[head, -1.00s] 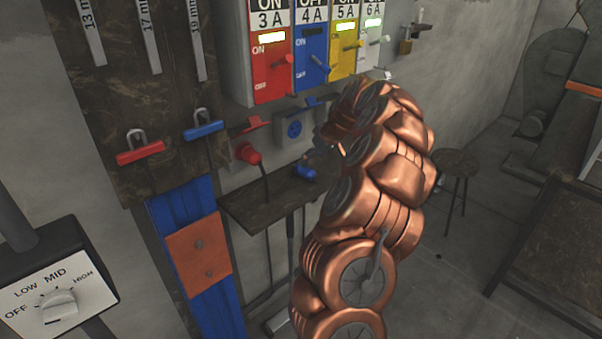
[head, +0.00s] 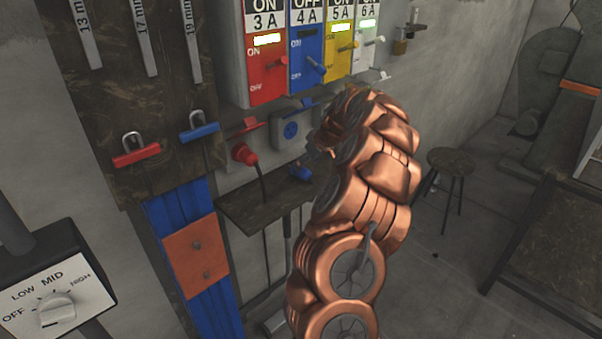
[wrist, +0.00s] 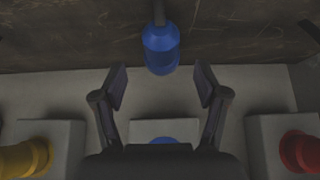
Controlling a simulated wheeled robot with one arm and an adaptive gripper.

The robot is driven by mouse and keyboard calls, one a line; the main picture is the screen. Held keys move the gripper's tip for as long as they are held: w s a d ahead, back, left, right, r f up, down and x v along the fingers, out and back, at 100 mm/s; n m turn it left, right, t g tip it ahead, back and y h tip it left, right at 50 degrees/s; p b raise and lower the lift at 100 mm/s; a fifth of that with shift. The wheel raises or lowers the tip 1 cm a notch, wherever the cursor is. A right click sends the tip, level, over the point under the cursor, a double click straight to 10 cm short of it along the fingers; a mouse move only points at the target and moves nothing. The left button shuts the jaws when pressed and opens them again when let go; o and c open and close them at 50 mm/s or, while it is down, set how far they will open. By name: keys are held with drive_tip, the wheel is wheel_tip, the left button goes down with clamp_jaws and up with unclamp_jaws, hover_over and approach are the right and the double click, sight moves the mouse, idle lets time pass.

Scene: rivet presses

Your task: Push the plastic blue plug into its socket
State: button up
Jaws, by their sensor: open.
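The blue plug (head: 301,172) lies on a small dark shelf, below the blue socket (head: 291,130) on the wall. In the wrist view the blue plug (wrist: 161,48) sits just beyond my fingertips, centred between them and not touched. Its dark cable runs away from it to the picture's top edge. My gripper (wrist: 161,86) is open and empty. In the head view my gripper (head: 318,155) is close to the plug, partly hidden by my arm. The blue socket shows partly in the wrist view (wrist: 163,140), its lower part hidden behind the gripper body.
The shelf (head: 262,205) juts out under the sockets. A red plug (head: 243,154) sits in the socket to the left; a yellow plug (wrist: 25,158) shows in the wrist view. The switch box (head: 310,60) hangs above. A stool (head: 452,165) stands at right.

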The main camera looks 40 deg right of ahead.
sight(303, 168)
drive_tip(key=shift+p+x, duration=0.35)
drive_tip(key=shift+x, duration=2)
drive_tip(key=shift+s+a, duration=0.1)
drive_tip(key=shift+s, duration=0.05)
drive_tip(key=c, duration=1.2)
drive_tip(key=shift+o, duration=0.2)
drive_tip(key=shift+r+b, duration=0.35)
drive_tip(key=shift+r, duration=1.5)
drive_tip(key=shift+s+a+f, duration=0.1)
drive_tip(key=shift+s+a, duration=0.15)
drive_tip(key=shift+s, duration=0.2)
drive_tip(key=s+a+r+b, duration=0.1)
drive_tip(key=s+a, duration=0.7)
drive_tip(key=s, duration=0.4)
drive_tip(key=shift+s+r+b, duration=0.25)
drive_tip(key=shift+s+b, duration=0.1)
drive_tip(key=shift+b, duration=0.05)
